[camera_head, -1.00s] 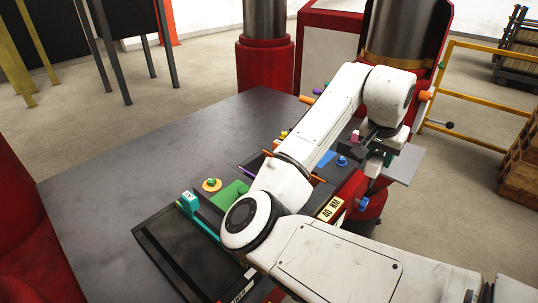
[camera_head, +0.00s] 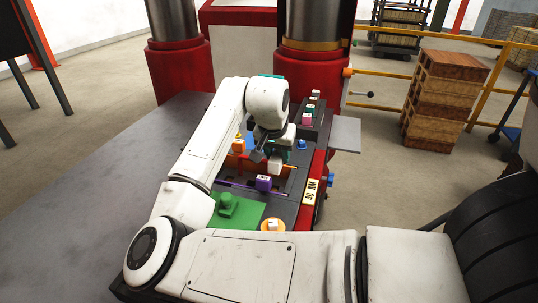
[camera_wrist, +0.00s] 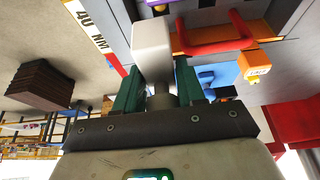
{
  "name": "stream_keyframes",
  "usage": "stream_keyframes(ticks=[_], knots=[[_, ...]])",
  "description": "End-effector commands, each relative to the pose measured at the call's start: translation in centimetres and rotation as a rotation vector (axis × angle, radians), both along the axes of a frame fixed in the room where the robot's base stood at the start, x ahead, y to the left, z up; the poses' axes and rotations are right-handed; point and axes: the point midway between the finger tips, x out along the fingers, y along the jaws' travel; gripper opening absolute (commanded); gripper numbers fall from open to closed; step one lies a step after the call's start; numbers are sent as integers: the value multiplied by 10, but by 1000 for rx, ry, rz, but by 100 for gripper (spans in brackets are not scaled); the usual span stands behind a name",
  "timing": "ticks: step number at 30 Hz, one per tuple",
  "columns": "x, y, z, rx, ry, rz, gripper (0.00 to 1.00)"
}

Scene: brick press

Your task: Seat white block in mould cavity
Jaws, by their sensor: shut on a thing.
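A white block (camera_head: 274,166) hangs below my gripper (camera_head: 271,152) in the head view, over the middle of the press bed. In the wrist view, my gripper (camera_wrist: 157,88) has its two teal fingers shut on the narrow grey stem of this white block (camera_wrist: 152,42). The block's pale body points away from the fingers. A dark recessed area (camera_head: 289,183) lies below and beside the block and may be the mould cavity; my arm and the block partly hide it. I cannot tell whether the block touches anything beneath.
Blocks stand along the right rail. A red handle (camera_wrist: 212,45) shows close beside the white block.

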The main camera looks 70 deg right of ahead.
Motion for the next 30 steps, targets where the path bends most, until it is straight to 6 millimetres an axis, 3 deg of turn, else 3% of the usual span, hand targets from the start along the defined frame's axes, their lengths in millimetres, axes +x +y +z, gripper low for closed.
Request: stream_keyframes(ticks=[19,30], knots=[[0,3,0,2,-1,0,0],[0,3,-19,2,-1,0,0]])
